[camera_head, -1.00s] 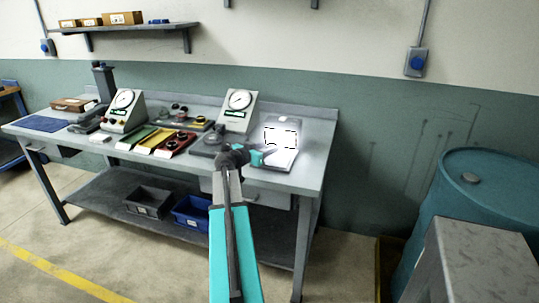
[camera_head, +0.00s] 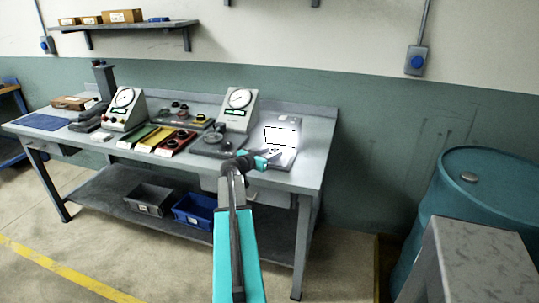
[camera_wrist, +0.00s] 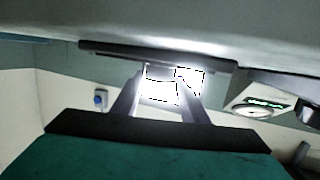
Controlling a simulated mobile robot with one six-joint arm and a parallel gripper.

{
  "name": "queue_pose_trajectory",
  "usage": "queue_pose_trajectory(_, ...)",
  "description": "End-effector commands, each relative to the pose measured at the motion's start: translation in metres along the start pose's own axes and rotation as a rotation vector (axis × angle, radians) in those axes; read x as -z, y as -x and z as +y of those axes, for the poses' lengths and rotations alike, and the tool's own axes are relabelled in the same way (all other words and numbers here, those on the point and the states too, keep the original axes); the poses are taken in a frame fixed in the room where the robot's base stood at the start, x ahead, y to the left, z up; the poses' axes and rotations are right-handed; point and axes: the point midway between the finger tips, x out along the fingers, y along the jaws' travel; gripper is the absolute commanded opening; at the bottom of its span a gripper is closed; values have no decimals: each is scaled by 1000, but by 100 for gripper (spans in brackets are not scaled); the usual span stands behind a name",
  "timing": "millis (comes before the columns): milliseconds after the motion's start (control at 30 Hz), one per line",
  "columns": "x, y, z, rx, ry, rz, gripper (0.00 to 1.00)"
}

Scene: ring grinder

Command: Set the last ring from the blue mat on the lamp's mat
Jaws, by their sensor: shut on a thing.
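My gripper (camera_head: 270,158) is at the front of the lamp's mat (camera_head: 286,157), at the right end of the workbench. A brilliant white patch (camera_head: 281,136) covers much of the lamp's mat and hides what lies there. I cannot tell whether the held thing touches the mat. The blue mat (camera_head: 42,122) at the far left end looks bare.
Green, yellow and red trays (camera_head: 174,142) lie further left. A blue drum (camera_head: 478,185) stands right of the bench.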

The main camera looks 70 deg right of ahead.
Motion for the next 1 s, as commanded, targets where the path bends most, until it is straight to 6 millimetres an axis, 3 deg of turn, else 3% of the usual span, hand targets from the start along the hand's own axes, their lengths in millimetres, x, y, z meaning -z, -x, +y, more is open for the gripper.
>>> queue_pose_trajectory(533, -6, -1, 0, 1, 0, 1, 15)
queue_pose_trajectory(567, -6, -1, 0, 1, 0, 0, 42)
queue_pose_trajectory(667, -5, -1, 0, 1, 0, 0, 58)
queue_pose_trajectory(1000, -4, -1, 0, 1, 0, 0, 59)
